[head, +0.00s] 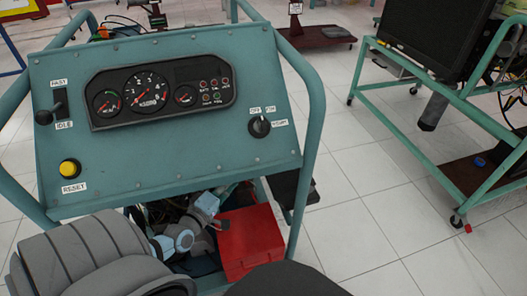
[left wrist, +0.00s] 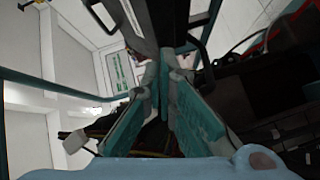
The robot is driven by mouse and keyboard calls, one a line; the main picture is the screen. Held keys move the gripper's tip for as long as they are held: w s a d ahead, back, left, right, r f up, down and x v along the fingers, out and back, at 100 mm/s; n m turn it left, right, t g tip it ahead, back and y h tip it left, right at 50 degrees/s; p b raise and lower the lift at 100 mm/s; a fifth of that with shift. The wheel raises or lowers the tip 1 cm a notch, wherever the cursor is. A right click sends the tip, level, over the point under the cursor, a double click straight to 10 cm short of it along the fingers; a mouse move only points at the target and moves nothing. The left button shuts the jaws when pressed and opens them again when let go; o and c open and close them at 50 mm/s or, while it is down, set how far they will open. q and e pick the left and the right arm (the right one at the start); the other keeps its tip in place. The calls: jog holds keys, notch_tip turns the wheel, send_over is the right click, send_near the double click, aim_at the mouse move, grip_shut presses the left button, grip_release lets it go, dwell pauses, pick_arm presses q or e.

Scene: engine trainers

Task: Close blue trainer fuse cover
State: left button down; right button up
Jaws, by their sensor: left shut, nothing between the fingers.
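The blue-green trainer (head: 200,170) fills the left and middle of the head view, with its gauge panel facing me. Under the panel's lower right edge sits a red box (head: 250,240). I cannot make out which part is the fuse cover. My left arm reaches in under the panel, with its grey and light-blue wrist close to the left of the red box. Its fingertips are hidden in the head view. In the left wrist view the teal-padded fingers of my left gripper (left wrist: 165,75) converge at the tips, with nothing held. My right gripper is not in view.
The panel carries a gauge cluster (head: 163,92), a yellow reset button (head: 70,168), a lever (head: 47,115) and a rotary key switch (head: 259,126). Tube rails frame the trainer. Another green frame stand (head: 430,150) is at the right. Tiled floor (head: 365,215) between them is clear.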

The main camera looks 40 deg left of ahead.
pick_arm(q)
jog(key=w+r+n+t, duration=0.2)
jog(key=w+r+n, duration=0.15)
jog(key=r, duration=0.35)
jog(key=shift+n, duration=0.35)
jog(key=w, duration=0.3)
jog(key=w+b, duration=0.1)
jog(key=w, duration=0.3)
jog(key=w+b, duration=0.1)
jog(key=w, duration=0.3)
jog(key=shift+d+r, duration=0.2)
jog(key=shift+r, duration=0.15)
jog(key=shift+w+d, duration=0.2)
jog(key=shift+w, duration=0.1)
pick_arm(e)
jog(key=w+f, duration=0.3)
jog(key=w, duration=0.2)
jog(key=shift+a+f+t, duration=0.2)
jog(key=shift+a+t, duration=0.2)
